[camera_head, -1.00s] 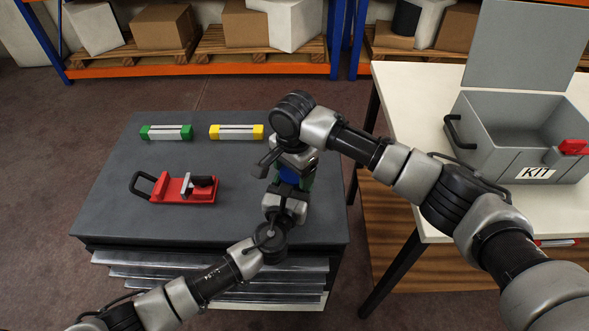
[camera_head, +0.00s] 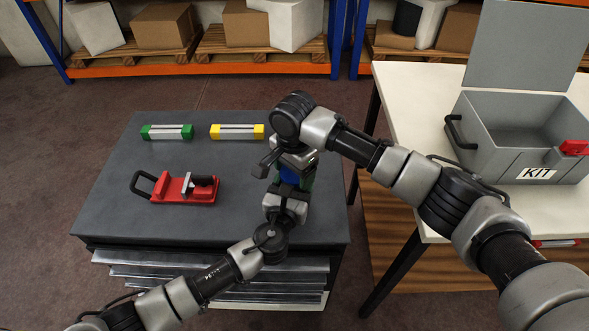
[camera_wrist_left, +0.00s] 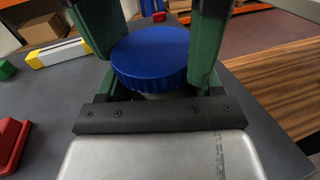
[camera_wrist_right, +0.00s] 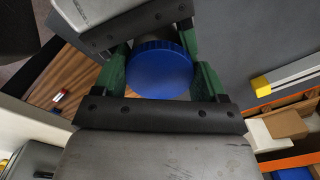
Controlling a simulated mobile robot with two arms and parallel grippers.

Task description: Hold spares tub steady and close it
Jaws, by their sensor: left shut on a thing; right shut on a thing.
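The spares tub shows mainly as its round blue lid (camera_wrist_left: 150,52), with a sliver of the tub's pale body (camera_wrist_left: 160,96) below it. The lid also shows in the right wrist view (camera_wrist_right: 160,68). In the head view the tub is mostly hidden between my two grippers at the grey table's right side. My left gripper (camera_head: 288,192) is low, shut on the tub body from the front. My right gripper (camera_head: 295,160) comes from above, shut on the lid with its green fingers on either side. Whether the lid is fully seated cannot be told.
On the grey table (camera_head: 240,205) lie a red clamp-like tool (camera_head: 185,190), a green-ended bar (camera_head: 167,132) and a yellow-ended bar (camera_head: 236,131). A white table (camera_head: 410,100) at right holds an open grey KIT box (camera_head: 500,160). The grey table's left half has free room.

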